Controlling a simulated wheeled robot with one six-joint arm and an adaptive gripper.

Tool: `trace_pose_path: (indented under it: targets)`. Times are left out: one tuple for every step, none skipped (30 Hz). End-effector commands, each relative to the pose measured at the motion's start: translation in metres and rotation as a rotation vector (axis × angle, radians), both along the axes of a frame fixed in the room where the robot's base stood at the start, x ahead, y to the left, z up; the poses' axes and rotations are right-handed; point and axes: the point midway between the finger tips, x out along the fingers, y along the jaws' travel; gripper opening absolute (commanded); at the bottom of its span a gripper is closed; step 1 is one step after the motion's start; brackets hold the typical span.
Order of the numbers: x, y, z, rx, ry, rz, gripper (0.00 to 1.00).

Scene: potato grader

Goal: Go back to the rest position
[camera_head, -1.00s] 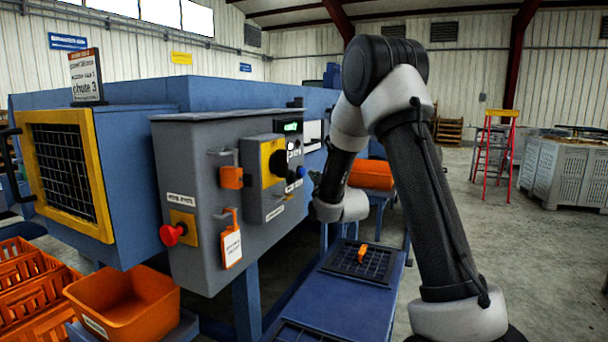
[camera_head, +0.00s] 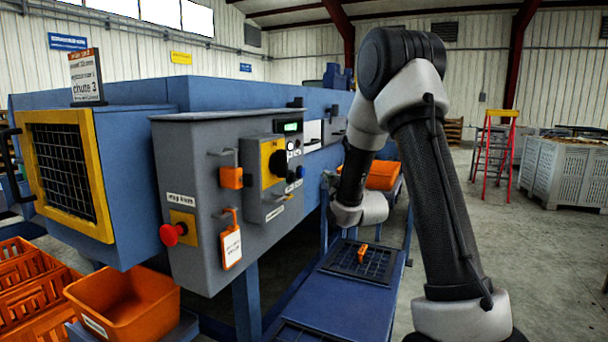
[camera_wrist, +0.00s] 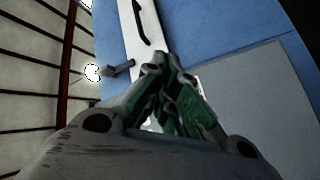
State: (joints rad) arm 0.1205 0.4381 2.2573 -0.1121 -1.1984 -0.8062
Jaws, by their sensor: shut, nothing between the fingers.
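My gripper (camera_wrist: 160,65) shows in the wrist view with its green-sided fingers closed together at the tips and nothing between them. It faces the blue grader body (camera_wrist: 215,25) and a grey panel, apart from them as far as I can tell. In the head view my arm stands to the right of the grey control box (camera_head: 215,200), and its wrist is near the grader's side.
The control box carries a red stop button (camera_head: 173,234), a hanging tag (camera_head: 231,246) and an orange padlock (camera_head: 231,177). An orange piece (camera_head: 362,253) lies on the black grid below my wrist. An orange bin (camera_head: 125,305) stands at front left. Floor at right is open.

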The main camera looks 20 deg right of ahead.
Motion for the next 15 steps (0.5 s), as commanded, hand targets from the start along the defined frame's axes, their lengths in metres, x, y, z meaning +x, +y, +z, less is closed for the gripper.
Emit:
trace_pose_path:
  targets:
    - [0.0, 0.0, 0.0, 0.0, 0.0, 0.0, 0.0]
    - [0.0, 0.0, 0.0, 0.0, 0.0, 0.0, 0.0]
    - [0.0, 0.0, 0.0, 0.0, 0.0, 0.0, 0.0]
    - [0.0, 0.0, 0.0, 0.0, 0.0, 0.0, 0.0]
    - [0.0, 0.0, 0.0, 0.0, 0.0, 0.0, 0.0]
    - [0.0, 0.0, 0.0, 0.0, 0.0, 0.0, 0.0]
    - [0.0, 0.0, 0.0, 0.0, 0.0, 0.0, 0.0]
    - [0.0, 0.0, 0.0, 0.001, 0.0, 0.0, 0.0]
    - [0.0, 0.0, 0.0, 0.01, 0.0, 0.001, 0.0]
    - [0.0, 0.0, -0.002, 0.024, 0.008, 0.001, 0.0]
    - [0.0, 0.0, -0.008, 0.043, 0.032, 0.001, 0.0]
    - [0.001, -0.001, -0.018, 0.071, 0.076, -0.003, 0.0]
    - [0.0, -0.002, -0.029, 0.095, 0.12, -0.007, 0.0]
    - [-0.002, -0.003, -0.043, 0.124, 0.178, -0.014, 0.0]
    - [-0.007, -0.004, -0.067, 0.17, 0.272, -0.03, 0.0]
